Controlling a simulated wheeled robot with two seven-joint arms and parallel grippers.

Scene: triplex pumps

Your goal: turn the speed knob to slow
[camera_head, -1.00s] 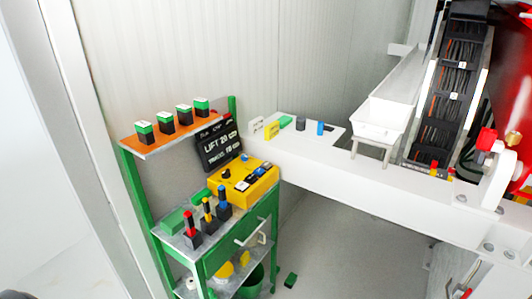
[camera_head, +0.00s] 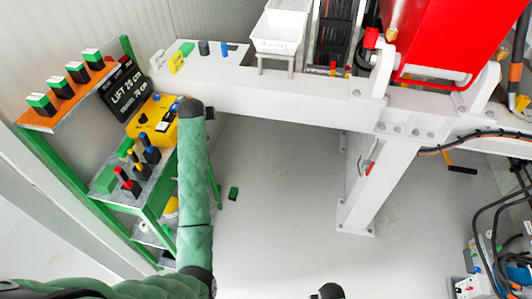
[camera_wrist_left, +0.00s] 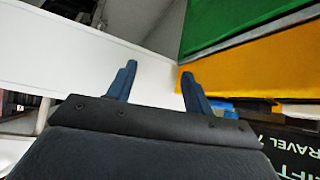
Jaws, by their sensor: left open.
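The yellow control box (camera_head: 188,132) stands on the green trolley, partly behind my left arm. Its top carries a small dark knob (camera_head: 143,118) and some dark and white switches; I cannot read the knob's setting or tell which control is for speed. In the left wrist view, my left gripper (camera_wrist_left: 157,88) is open, its two blue fingers apart with nothing between them. The yellow box side (camera_wrist_left: 250,66) shows just right of the fingers, and they seem clear of it. In the head view the left fingertips are hidden by my wrist.
Several green-topped black blocks stand on the orange shelf (camera_head: 36,122). Red, yellow and blue-topped handles (camera_head: 128,184) stand on the trolley. A white beam (camera_head: 290,103) runs behind; the floor (camera_head: 285,195) is mostly open.

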